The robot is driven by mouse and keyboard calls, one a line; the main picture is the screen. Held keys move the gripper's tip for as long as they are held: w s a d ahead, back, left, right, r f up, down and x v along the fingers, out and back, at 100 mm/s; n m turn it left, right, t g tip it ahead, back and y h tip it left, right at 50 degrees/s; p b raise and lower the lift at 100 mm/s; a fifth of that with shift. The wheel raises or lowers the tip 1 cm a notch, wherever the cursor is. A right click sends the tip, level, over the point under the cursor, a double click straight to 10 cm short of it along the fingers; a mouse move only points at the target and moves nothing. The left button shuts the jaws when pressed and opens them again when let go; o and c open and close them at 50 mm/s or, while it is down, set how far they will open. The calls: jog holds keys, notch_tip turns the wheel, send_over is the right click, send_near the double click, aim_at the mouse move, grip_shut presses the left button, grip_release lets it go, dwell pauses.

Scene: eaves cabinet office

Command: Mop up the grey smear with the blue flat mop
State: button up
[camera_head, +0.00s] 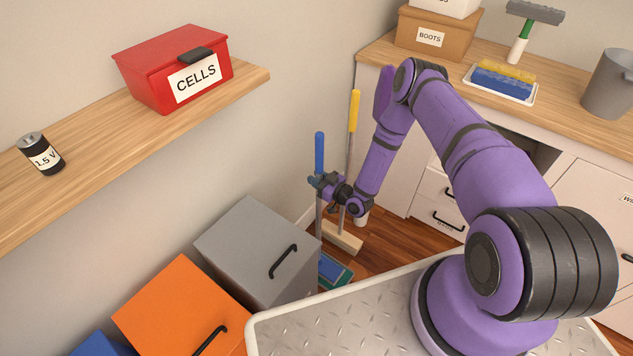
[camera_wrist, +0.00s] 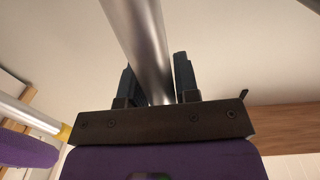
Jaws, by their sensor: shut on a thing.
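The blue flat mop (camera_head: 319,152) stands upright near the wall, with a blue grip on top of a grey metal pole. Its lower end goes down to a blue and teal flat shape (camera_head: 333,270) on the floor, partly hidden by the grey box and my base; I cannot tell mop head from holder there. My gripper (camera_head: 322,184) is shut on the mop's pole just below the blue grip. In the wrist view the metal pole (camera_wrist: 140,40) passes between both fingers (camera_wrist: 157,82). The grey smear is not seen in either view.
A yellow-handled broom (camera_head: 354,112) with a wooden head (camera_head: 341,238) stands close behind the mop. Grey (camera_head: 243,240) and orange (camera_head: 178,305) boxes flank it on the left. A counter (camera_head: 560,85) with drawers stands right. Some wooden floor (camera_head: 390,250) is open between.

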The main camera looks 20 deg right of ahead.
aim_at(317, 169)
jog(key=shift+r, duration=2.15)
